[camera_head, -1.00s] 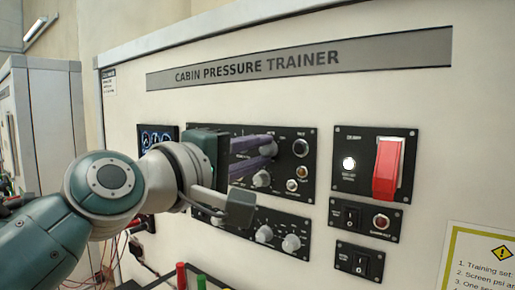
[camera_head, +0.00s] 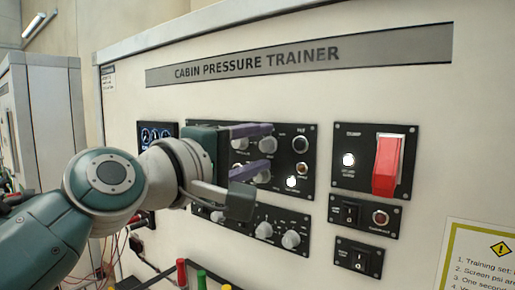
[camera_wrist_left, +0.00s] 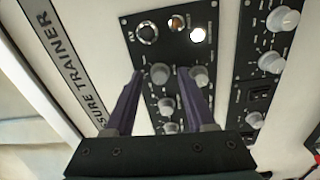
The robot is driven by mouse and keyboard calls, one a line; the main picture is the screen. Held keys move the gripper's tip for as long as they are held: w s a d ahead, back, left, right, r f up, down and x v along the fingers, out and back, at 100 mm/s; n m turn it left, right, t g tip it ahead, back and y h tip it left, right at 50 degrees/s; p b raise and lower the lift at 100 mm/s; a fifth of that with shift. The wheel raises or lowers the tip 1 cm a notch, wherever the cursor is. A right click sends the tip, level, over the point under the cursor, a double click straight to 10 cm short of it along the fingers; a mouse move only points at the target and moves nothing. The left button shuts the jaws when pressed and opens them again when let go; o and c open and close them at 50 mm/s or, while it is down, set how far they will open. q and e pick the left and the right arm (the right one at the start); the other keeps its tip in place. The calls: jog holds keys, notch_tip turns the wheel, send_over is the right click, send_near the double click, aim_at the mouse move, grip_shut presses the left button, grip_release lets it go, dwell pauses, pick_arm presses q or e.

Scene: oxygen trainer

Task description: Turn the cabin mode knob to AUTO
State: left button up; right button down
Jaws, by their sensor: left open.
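My left gripper (camera_head: 270,146) is open in front of the upper black knob panel (camera_head: 312,150), its two purple fingers spread one above the other. In the left wrist view the gripper (camera_wrist_left: 160,72) points at the same panel (camera_wrist_left: 185,50). A grey knob (camera_wrist_left: 160,73) shows between the fingertips there, and another knob (camera_wrist_left: 199,76) is beside or behind the right finger. I cannot tell whether a finger touches a knob. Lower knobs (camera_wrist_left: 166,105) also show between the fingers. The labels are too small to read, so I cannot tell which knob is cabin mode. My right gripper is out of view.
A lower knob panel (camera_head: 270,212) sits just below. To the right are a red guarded switch (camera_head: 388,166) and small switch panels (camera_head: 358,258). A blue-lit display (camera_head: 157,134) is at the left. Red, yellow and green posts (camera_head: 182,272) stand below. A notice (camera_head: 480,255) is at lower right.

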pick_arm(q)
jog(key=shift+s, duration=0.1)
jog(key=b+v, duration=0.3)
jog(key=v, duration=0.6)
jog(key=shift+s+a, duration=0.25)
jog(key=shift+s, duration=0.05)
jog(key=s+a+f+m+g+y+p, duration=0.4)
jog(key=s+f+m+g+y, duration=0.25)
jog(key=s+f, duration=0.7)
jog(key=s+a+f+m+g+y+p, duration=0.1)
jog(key=s+a+f+m+g+y, duration=0.1)
jog(key=s, duration=0.4)
jog(key=s+a+f+m+g+y, duration=0.2)
jog(key=s+a+f+m, duration=0.1)
jog(key=s+a+f, duration=0.2)
jog(key=shift+s+a+g+p, duration=0.35)
jog(key=shift+s+a, duration=0.3)
jog(key=shift+s, duration=0.5)
